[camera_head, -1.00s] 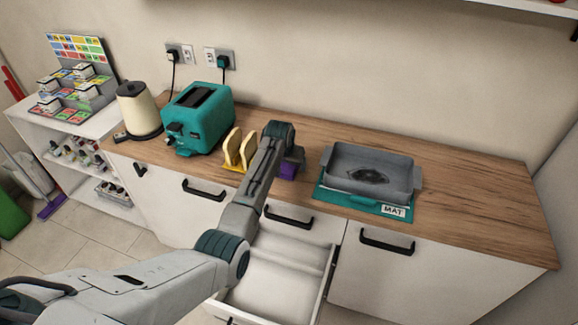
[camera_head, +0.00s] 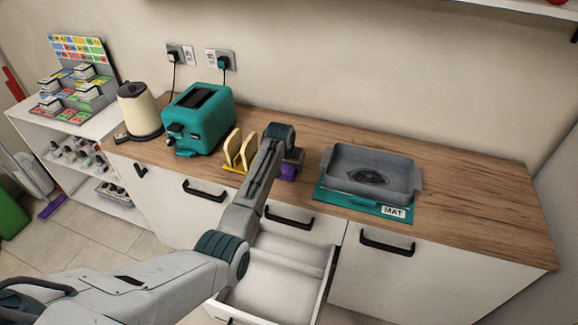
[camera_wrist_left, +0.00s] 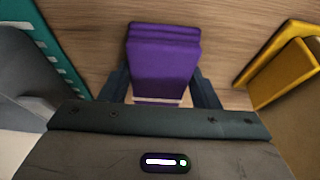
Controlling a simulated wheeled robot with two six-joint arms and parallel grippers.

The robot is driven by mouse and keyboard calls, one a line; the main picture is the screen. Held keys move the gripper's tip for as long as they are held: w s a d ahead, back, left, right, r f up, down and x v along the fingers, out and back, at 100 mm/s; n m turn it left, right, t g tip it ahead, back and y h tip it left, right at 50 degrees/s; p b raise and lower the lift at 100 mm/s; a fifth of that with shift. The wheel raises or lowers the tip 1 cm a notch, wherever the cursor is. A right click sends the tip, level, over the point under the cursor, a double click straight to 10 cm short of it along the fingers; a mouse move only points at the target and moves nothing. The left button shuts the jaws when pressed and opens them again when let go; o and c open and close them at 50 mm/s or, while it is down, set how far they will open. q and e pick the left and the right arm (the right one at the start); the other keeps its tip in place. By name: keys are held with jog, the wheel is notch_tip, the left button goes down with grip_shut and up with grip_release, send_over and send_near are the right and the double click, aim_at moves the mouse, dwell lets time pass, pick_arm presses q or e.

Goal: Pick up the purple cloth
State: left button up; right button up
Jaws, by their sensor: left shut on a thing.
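The purple cloth (camera_head: 288,171) is on the wooden counter between the yellow rack and the grey pan. It looks folded into a thick block in the left wrist view (camera_wrist_left: 164,58). My left gripper (camera_wrist_left: 163,85) has one finger on each side of the cloth and is shut on it. In the head view my left arm reaches over the counter and hides part of the cloth and most of the gripper. I cannot tell whether the cloth touches the counter. My right gripper is not in view.
A yellow rack (camera_head: 235,167) with bread slices stands close on the left, beside a teal toaster (camera_head: 199,122) and a cream kettle (camera_head: 139,110). A grey pan (camera_head: 405,178) sits on a teal mat (camera_head: 345,199) to the right. An open drawer (camera_head: 279,289) lies below my arm.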

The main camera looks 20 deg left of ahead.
pick_arm(q)
jog(key=shift+r+b, duration=0.35)
jog(key=shift+r, duration=0.05)
notch_tip(320, 180, up, 3)
jog(key=shift+w+f+b, duration=0.1)
jog(key=shift+f+b, duration=0.05)
jog(key=shift+b, duration=0.65)
jog(key=s+d+r+b, duration=0.1)
jog(key=s+d, duration=0.1)
jog(key=s, duration=0.5)
jog(key=s+d+r+b, duration=0.1)
jog(key=s+d+b, duration=0.1)
jog(key=s, duration=0.6)
jog(key=shift+s+d, duration=0.25)
jog(key=shift+d, duration=0.2)
jog(key=o, duration=0.4)
jog(key=shift+c, duration=1.4)
